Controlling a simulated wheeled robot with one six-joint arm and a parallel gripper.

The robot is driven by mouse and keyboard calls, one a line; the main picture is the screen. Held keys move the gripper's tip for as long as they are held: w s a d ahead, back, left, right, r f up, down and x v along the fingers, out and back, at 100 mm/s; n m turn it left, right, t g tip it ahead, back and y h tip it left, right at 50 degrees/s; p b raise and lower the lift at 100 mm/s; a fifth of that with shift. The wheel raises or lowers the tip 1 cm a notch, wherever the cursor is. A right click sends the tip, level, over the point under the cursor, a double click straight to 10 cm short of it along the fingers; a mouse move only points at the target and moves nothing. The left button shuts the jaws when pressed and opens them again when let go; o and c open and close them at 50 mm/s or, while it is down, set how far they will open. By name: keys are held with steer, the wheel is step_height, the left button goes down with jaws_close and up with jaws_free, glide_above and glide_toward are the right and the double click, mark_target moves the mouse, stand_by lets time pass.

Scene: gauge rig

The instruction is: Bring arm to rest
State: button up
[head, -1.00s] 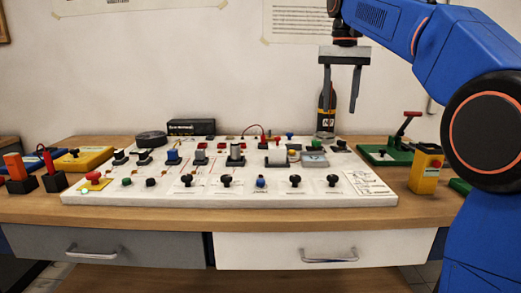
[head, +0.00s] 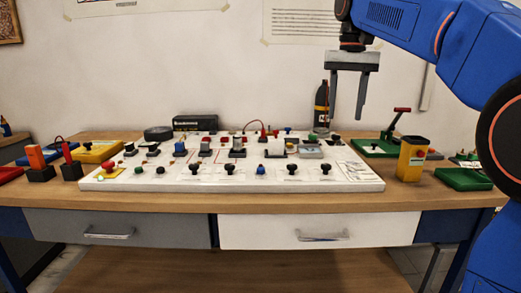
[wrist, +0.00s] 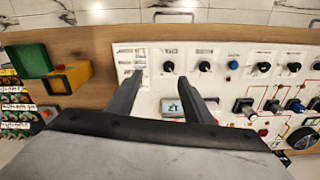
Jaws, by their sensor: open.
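My gripper (head: 347,112) hangs from my blue arm at the right of the head view, fingers pointing down. Its two dark fingers are apart with nothing between them. It is above the right part of the white gauge board (head: 222,183). In the wrist view my gripper (wrist: 164,72) shows both fingers spread over the board (wrist: 154,52), near a small display (wrist: 180,106). The fingers look clear of the board's knobs, though the exact height is hard to tell.
A dark bottle (head: 321,104) stands behind the board near my gripper. A yellow box (head: 412,160), a green tray (head: 465,179) and a green lever device (head: 385,144) are at the right. Red and orange blocks (head: 38,160) stand at the left. Open air surrounds the gripper.

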steer(key=s+d+f+n+t, duration=0.1)
steer(key=s+d+f+t, duration=0.1)
steer(key=s+f, duration=1.3)
steer(key=s+d+f+t, duration=0.2)
steer(key=s+d+f, duration=0.2)
steer(key=s+f, duration=1.2)
step_height(320, 180, down, 3)
steer(key=shift+d+f+n, duration=0.15)
steer(key=shift+f+n, duration=0.05)
steer(key=shift+n, duration=0.2)
